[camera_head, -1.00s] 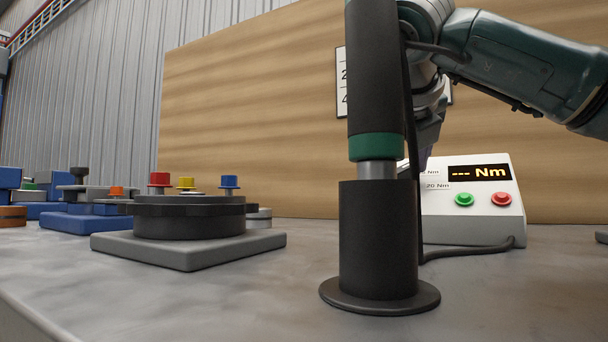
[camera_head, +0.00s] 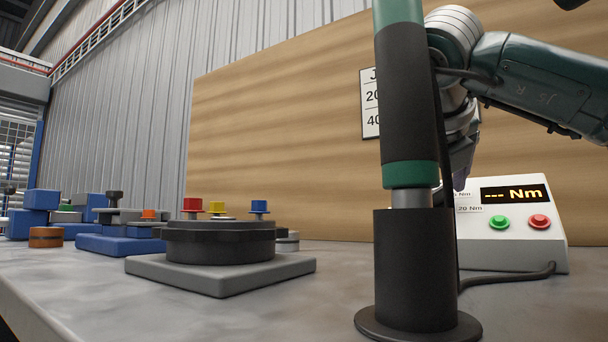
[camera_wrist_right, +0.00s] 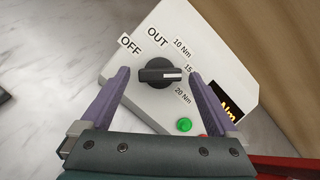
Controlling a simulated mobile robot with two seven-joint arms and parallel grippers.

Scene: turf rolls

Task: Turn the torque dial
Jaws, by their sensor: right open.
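The torque dial (camera_wrist_right: 157,73) is a black knob with a white pointer mark on a pale control box (camera_wrist_right: 215,35). Labels OFF, OUT, 10 Nm, 15 and 20 Nm surround it, and the mark points right, toward the 15 label. My right gripper (camera_wrist_right: 160,78) is open in the right wrist view, its purple fingers on either side of the dial with gaps showing. In the head view the box (camera_head: 510,250) shows "--- Nm" on its display (camera_head: 515,194). There the dial is hidden and my right gripper (camera_head: 461,172) is mostly hidden behind a dark upright tool.
The upright tool (camera_head: 405,105) stands in a black holder (camera_head: 415,270) in front of the box. A grey plate with a dark round fixture (camera_head: 220,243) and coloured knobs is left. Green (camera_head: 499,223) and red (camera_head: 540,221) buttons are on the box. A wooden panel (camera_head: 290,130) stands behind.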

